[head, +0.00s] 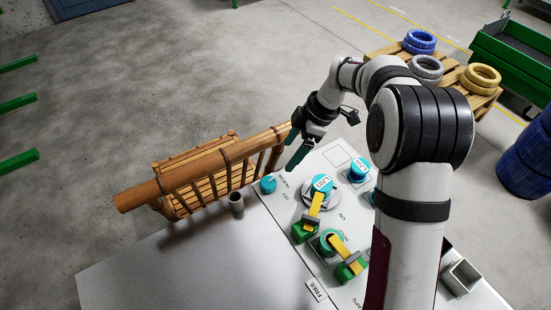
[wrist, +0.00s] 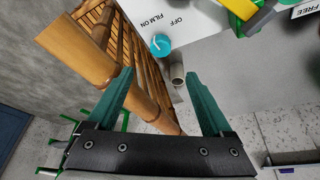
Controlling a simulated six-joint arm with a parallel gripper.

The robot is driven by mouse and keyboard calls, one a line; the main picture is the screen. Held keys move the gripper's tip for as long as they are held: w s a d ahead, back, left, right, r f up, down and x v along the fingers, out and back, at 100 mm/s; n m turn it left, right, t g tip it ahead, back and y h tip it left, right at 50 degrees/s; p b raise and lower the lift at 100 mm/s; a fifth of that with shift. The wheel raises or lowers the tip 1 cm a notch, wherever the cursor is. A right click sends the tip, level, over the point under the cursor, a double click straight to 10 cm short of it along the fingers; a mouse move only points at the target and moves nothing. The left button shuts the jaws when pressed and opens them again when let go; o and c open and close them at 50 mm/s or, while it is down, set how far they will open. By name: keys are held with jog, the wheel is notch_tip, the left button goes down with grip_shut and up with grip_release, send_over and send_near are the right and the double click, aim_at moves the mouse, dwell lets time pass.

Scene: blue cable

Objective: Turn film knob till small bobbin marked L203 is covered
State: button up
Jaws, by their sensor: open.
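The film knob (head: 268,184) is a small teal knob at the left edge of the white panel. In the wrist view the knob (wrist: 160,44) sits beside the words FILM ON and OFF, ahead of the fingertips. My gripper (head: 297,155) is open and empty, above and apart from the knob. Its teal fingers (wrist: 159,76) are spread in the wrist view. I cannot surely read which is L203.
A bamboo railing (head: 200,172) runs close to the panel's left side. A short grey tube (head: 236,203) stands beside the knob. Yellow levers on green blocks (head: 305,230) rise by the bobbins. The white table (head: 170,265) is clear at the front left.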

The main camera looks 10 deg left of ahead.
aim_at(269, 182)
jog(key=x, duration=1.3)
jog(key=shift+f, duration=0.3)
grip_shut()
